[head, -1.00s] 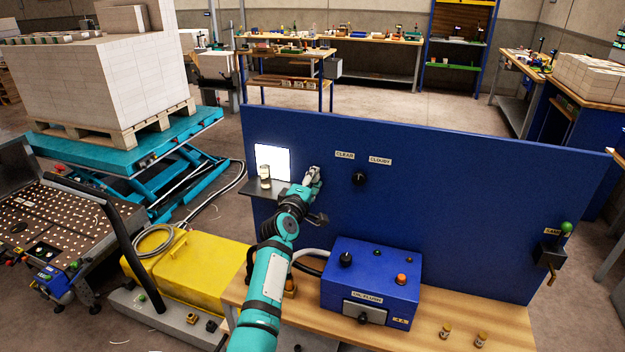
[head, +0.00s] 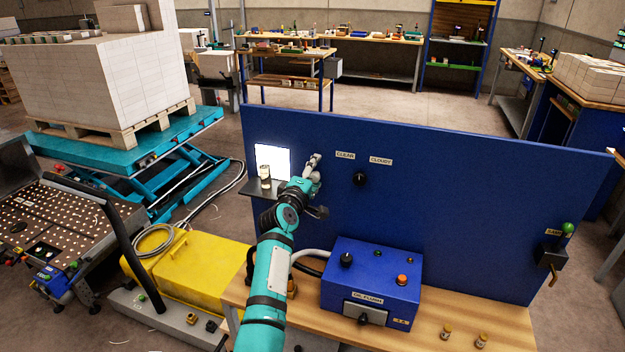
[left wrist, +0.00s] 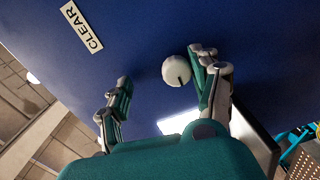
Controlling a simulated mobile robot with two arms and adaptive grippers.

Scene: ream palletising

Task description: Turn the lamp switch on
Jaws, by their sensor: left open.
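My left gripper (head: 314,163) is open at the blue panel (head: 440,205), just right of a glowing white lamp panel (head: 272,161). In the left wrist view a pale round knob with a dark mark (left wrist: 176,70) sits on the blue panel between the open fingers of my left gripper (left wrist: 162,67), nearer the right finger. Whether a finger touches it I cannot tell. The knob bears no readable label, and my gripper hides most of it in the head view. My right gripper is not in view.
A small vial (head: 265,177) stands on a shelf before the lit panel. A black knob (head: 360,178) sits under CLEAR and CLOUDY labels. A lever box with a green ball (head: 567,228) is at the right. A blue flush box (head: 370,280) stands on the bench below.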

